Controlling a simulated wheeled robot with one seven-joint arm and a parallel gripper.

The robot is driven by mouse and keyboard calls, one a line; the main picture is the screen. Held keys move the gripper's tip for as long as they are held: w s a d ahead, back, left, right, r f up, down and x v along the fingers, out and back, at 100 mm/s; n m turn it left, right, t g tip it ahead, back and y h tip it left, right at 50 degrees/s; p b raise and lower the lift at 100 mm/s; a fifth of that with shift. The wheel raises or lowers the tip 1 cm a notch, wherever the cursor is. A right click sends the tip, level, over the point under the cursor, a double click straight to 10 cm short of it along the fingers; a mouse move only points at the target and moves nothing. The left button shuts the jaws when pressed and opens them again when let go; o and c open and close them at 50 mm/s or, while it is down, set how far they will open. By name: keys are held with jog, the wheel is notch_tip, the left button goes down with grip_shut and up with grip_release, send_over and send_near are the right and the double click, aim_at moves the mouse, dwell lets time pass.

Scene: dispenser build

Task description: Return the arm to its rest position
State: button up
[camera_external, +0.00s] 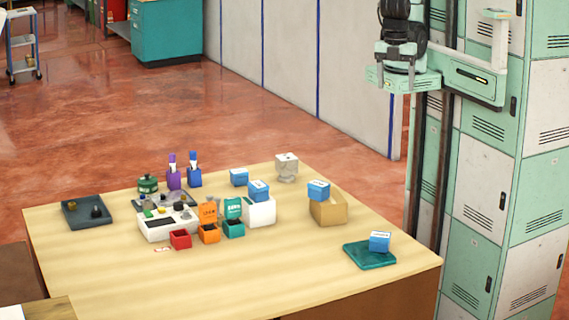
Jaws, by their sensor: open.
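My arm (399,48) shows only in its lower, dark part, standing on a mint-green carriage at the upper right. It runs up out of the top edge of the picture. My gripper is not in view, so I cannot see whether it is near or holds anything. The visible part of the arm is well above the wooden table (300,289) and clear of the things on it.
The table holds a teal tray (358,257) with a blue-and-white box (380,241), a tan box (328,211) topped by another (318,190), and a crowded white dispenser unit (155,232). A dark tray (87,219) lies left. Lockers (540,190) stand at right.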

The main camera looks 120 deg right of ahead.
notch_tip(320, 180, down, 18)
jog(key=b, duration=1.6)
jog(key=shift+d+r, duration=0.2)
jog(key=shift+d, duration=0.05)
jog(key=shift+o, duration=0.4)
